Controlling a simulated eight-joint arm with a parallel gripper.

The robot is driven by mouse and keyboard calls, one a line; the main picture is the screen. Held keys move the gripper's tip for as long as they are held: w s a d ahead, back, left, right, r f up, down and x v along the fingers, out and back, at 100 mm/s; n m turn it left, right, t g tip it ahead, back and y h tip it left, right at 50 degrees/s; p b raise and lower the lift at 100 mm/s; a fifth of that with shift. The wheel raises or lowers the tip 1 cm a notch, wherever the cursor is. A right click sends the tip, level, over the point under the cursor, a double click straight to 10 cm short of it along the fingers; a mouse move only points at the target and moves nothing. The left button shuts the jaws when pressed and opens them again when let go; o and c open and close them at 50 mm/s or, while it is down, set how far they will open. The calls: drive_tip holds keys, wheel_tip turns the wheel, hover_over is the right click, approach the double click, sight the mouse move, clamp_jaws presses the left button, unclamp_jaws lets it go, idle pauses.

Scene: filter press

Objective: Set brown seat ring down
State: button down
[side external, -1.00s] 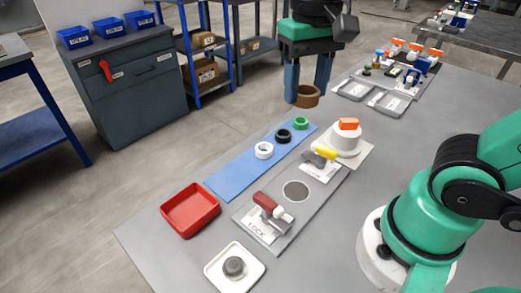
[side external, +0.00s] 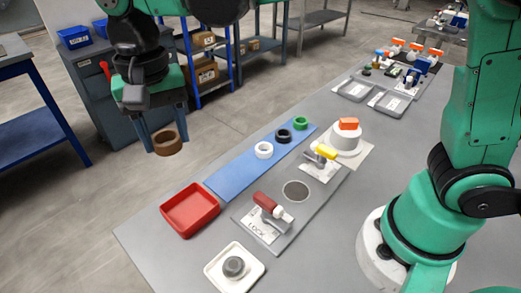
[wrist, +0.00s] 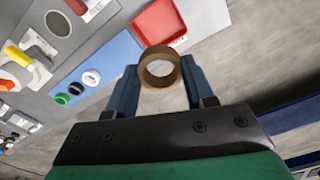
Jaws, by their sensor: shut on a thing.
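The brown seat ring (side external: 167,142) is held between the blue fingers of my gripper (side external: 164,140). It is in the air to the left of the table edge, as the side view shows, up and left of the red tray. In the wrist view the ring (wrist: 160,82) sits between the two fingertips of my gripper (wrist: 160,78), with its opening visible. The fingers are shut on its outside. The blue mat (side external: 232,177) on the table carries a white ring (side external: 264,150), a black ring (side external: 283,136) and a green ring (side external: 300,123).
A red tray (side external: 190,226) is at the table's left edge. A white dish (side external: 254,259) holds a grey part. A white round piece (side external: 345,142) has an orange top.

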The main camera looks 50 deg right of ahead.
sight(192, 213)
wheel_tip(192, 213, down, 16)
idle(0.4)
drive_tip(key=shift+f, duration=0.15)
drive_tip(key=c, duration=0.6)
unclamp_jaws()
wheel_tip(192, 213, up, 12)
drive_tip(key=s+d+n+t, duration=0.2)
drive_tip(key=s+d+t, duration=0.1)
drive_tip(key=d, duration=0.6)
drive_tip(key=s+d+r+n+t, duration=0.1)
drive_tip(key=s+d+n+t, duration=0.1)
drive_tip(key=d, duration=0.6)
drive_tip(key=shift+s+d+n+t, duration=0.35)
drive_tip(key=shift+s+t, duration=0.3)
drive_tip(key=shift+t, duration=0.45)
